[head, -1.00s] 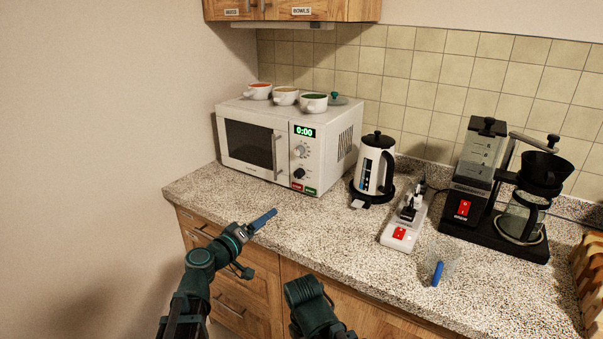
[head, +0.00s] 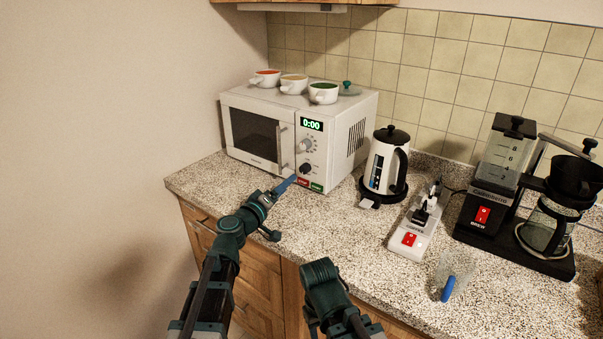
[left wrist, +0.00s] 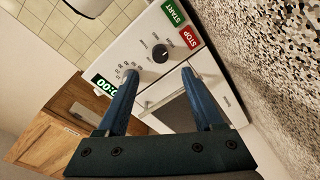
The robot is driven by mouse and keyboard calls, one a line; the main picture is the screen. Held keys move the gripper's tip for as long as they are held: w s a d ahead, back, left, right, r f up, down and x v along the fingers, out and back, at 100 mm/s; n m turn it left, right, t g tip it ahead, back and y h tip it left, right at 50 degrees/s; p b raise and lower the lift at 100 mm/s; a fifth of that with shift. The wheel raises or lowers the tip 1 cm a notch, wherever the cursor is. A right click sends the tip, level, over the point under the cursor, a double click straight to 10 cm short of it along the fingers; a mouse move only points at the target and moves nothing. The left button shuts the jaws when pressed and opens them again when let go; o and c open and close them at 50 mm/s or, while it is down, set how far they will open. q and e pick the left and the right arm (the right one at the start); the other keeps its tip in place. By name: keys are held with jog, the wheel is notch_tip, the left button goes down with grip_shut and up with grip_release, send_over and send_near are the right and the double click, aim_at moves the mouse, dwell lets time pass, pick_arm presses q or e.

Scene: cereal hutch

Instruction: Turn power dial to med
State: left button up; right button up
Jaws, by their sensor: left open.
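The white microwave (head: 338,132) stands on the counter, its display reading 0:00. Its front panel has a grey upper dial (head: 306,146) and a black lower dial (head: 305,169); their labels are too small to read. In the left wrist view the black dial (left wrist: 160,53) shows a light pointer mark and lies beyond the gap between my fingertips. The grey dial is partly hidden there by a finger. My left gripper (head: 290,182) is open and empty, in front of the panel's lower part; it also shows in the left wrist view (left wrist: 158,74). My right gripper's fingers are not visible.
Several cups (head: 293,84) stand on the microwave. A white kettle (head: 380,165), a power strip (head: 413,226) with a red switch and a coffee maker (head: 490,190) stand to the right. A clear cup holding something blue (head: 447,289) is near the front edge. The counter before the microwave is clear.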

aim_at(303, 171)
pick_arm(q)
jog(key=x, duration=0.9)
jog(key=shift+w, duration=0.15)
grip_shut()
